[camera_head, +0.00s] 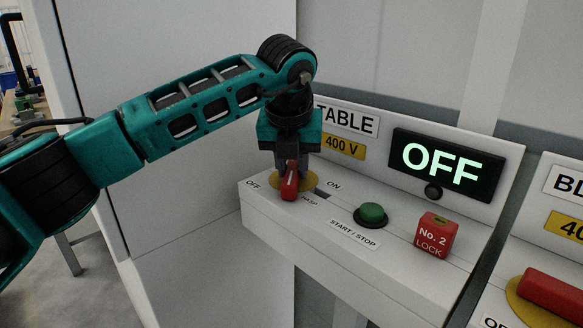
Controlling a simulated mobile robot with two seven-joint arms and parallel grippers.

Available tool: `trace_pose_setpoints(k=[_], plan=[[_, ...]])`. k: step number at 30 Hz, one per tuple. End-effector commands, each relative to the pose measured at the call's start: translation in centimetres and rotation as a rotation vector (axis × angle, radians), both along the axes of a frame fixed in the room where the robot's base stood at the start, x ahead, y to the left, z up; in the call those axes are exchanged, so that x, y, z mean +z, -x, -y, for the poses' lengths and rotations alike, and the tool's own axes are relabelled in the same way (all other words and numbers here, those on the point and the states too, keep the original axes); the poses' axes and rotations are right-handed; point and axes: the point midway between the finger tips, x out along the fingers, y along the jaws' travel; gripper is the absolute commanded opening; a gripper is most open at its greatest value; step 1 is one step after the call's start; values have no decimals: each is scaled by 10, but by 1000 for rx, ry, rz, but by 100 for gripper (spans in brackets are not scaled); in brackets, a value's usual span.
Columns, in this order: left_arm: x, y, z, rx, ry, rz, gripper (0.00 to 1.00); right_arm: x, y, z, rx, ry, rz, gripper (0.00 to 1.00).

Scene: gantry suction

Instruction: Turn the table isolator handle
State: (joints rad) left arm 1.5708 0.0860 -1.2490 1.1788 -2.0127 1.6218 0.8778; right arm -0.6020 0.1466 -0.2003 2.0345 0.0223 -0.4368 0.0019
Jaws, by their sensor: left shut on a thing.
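The table isolator has a red handle (289,184) on a yellow round plate (308,181), on top of a white control box (268,212). "OFF" is printed to the left of the plate and "ON" to the right. The handle's visible end points toward the front of the box. My left gripper (290,165) comes down from above and is shut on the red handle, hiding its rear part. The lit display (440,165) above the box reads "OFF". My right gripper is not in view.
A green start/stop button (372,213) and a red "No. 2 LOCK" block (436,236) sit to the right on the same box. A second box with another red handle (552,291) is at the right edge. A pale wall panel stands behind my left arm.

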Motion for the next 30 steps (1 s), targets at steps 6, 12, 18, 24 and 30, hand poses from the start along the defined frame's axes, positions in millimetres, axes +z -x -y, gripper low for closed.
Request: trace_pose_setpoints(k=[6, 12, 18, 24, 30], plan=[[-6, 2, 5, 204, -7, -11, 0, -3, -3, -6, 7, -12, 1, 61], [-6, 2, 8, 396, -7, -11, 0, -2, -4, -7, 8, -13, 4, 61], [-5, 1, 10, 577, -7, -12, 0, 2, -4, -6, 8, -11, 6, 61], [-5, 0, 12, 726, -8, -12, 0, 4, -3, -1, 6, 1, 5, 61], [-5, 0, 12, 828, -6, -11, 0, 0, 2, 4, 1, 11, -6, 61]])
